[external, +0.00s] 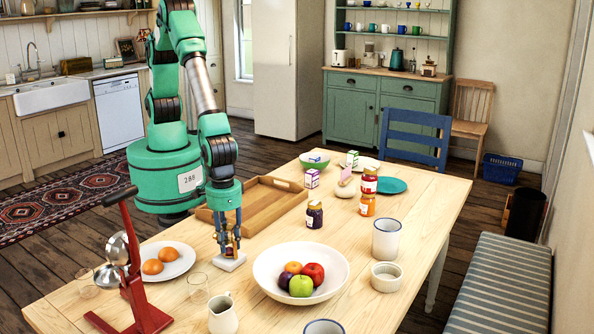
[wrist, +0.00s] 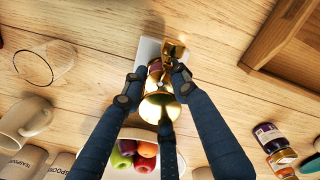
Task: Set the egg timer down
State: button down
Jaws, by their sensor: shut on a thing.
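My gripper (external: 229,236) is shut on a shiny gold egg timer (wrist: 160,106), low over the wooden table. In the wrist view the dark fingers of my gripper (wrist: 156,86) grip it from both sides. In the external view the timer is mostly hidden between the fingers. A small pale, flat block (external: 228,262) lies just below the fingertips; it also shows behind the timer in the wrist view (wrist: 148,50). I cannot tell whether the timer touches the block.
A wooden tray (external: 268,216) lies behind my gripper. A glass (external: 198,288), a jug (external: 224,318) and a red stand (external: 142,307) are nearer. Jars (external: 314,214) stand farther right.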

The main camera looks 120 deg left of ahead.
jog(key=c, duration=1.4)
grip_release()
jog(key=shift+f, duration=0.1)
jog(key=shift+o, duration=0.2)
notch_tip(320, 180, up, 12)
jog(key=p, duration=0.2)
jog(key=shift+p, duration=0.35)
jog(key=shift+r, duration=0.25)
